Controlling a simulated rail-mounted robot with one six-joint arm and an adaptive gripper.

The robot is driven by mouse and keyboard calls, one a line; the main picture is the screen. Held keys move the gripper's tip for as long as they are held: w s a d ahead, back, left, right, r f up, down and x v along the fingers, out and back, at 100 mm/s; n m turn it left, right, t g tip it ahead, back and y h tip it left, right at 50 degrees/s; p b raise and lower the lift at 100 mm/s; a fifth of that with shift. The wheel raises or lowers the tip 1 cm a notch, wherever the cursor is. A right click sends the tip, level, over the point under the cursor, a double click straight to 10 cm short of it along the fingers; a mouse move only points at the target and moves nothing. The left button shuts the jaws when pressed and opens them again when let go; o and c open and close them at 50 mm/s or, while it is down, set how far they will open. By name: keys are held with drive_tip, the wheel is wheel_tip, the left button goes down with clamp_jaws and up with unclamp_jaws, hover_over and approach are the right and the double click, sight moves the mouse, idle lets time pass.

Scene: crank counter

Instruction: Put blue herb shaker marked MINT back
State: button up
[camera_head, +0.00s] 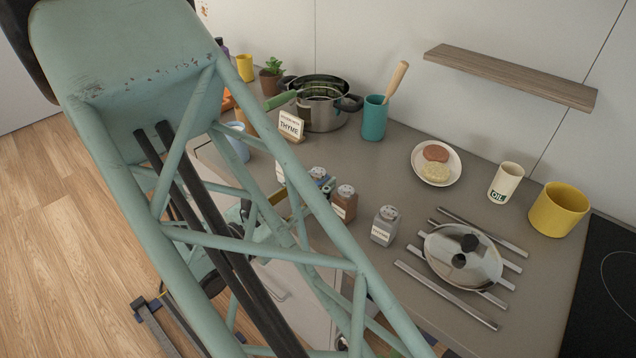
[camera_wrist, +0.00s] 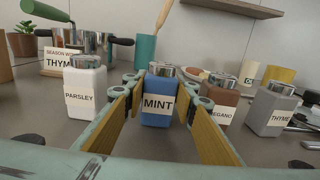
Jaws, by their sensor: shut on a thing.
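The blue herb shaker (camera_wrist: 157,90) with a silver lid and a white MINT label is upright between the two fingers of my gripper (camera_wrist: 160,108) in the wrist view. My gripper is shut on it, with a yellow-padded finger at each side. In the head view the blue shaker (camera_head: 319,176) is mostly hidden by my arm. It stands in a row between the white PARSLEY shaker (camera_wrist: 85,87) on the left and the brown OREGANO shaker (camera_wrist: 221,98) on the right. Whether its base touches the counter is not clear.
The grey THYME shaker (camera_head: 385,228) stands right of the brown one. A sign reading SEASON WITH THYME (camera_head: 290,126), a pot (camera_head: 322,115) and a teal utensil holder (camera_head: 374,118) stand behind. A lid (camera_head: 462,262) lies on metal bars at right.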

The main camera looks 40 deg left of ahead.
drive_tip(key=shift+f, duration=0.15)
drive_tip(key=o, duration=0.6)
drive_tip(key=shift+r, duration=0.2)
drive_tip(key=s+a+p, duration=0.1)
drive_tip(key=s+p, duration=0.1)
drive_tip(key=s, duration=1)
drive_tip(key=shift+a, duration=0.25)
idle(0.5)
